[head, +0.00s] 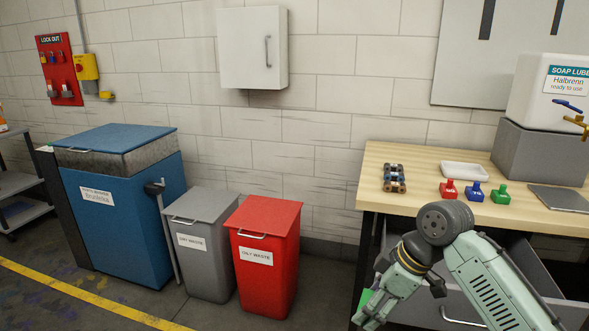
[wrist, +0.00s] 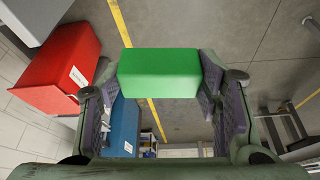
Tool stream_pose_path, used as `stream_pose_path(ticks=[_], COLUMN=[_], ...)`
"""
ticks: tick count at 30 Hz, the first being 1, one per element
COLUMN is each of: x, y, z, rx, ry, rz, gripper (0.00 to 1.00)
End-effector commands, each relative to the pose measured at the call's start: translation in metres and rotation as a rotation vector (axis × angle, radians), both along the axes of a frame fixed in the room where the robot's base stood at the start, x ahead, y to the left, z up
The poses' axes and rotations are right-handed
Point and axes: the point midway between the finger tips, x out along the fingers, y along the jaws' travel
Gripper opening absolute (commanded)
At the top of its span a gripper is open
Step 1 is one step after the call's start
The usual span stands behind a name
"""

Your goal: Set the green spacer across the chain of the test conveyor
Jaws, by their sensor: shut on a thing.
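The green spacer (wrist: 160,73) is a plain bright green block. In the wrist view it lies crosswise between the two fingers of my gripper (wrist: 158,85), which is shut on it. The floor shows far below it. In the head view only a small green corner of the spacer (head: 366,296) shows beside my arm, low in front of the workbench's left end.
A wooden-topped workbench (head: 420,153) stands at right with stamps, a white tray (head: 465,170) and a soap tank (head: 545,95). A red bin (head: 265,270), grey bin (head: 207,265) and blue cabinet (head: 125,220) line the wall. The floor in front is clear.

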Motion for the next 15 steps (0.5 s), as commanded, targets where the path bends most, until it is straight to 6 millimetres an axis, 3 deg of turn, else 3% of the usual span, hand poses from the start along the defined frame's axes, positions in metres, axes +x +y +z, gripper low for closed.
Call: stream_pose_path(ticks=[7,12,15], x=[0.089,0.122,0.129], y=[0.034,0.052,0.063], z=[-0.074,-0.139,-0.18], rx=[0.016,0.013,0.012], ry=[0.009,0.012,0.013], rz=[-0.279,-0.509,-0.622], gripper=[0.3,0.3,0.3])
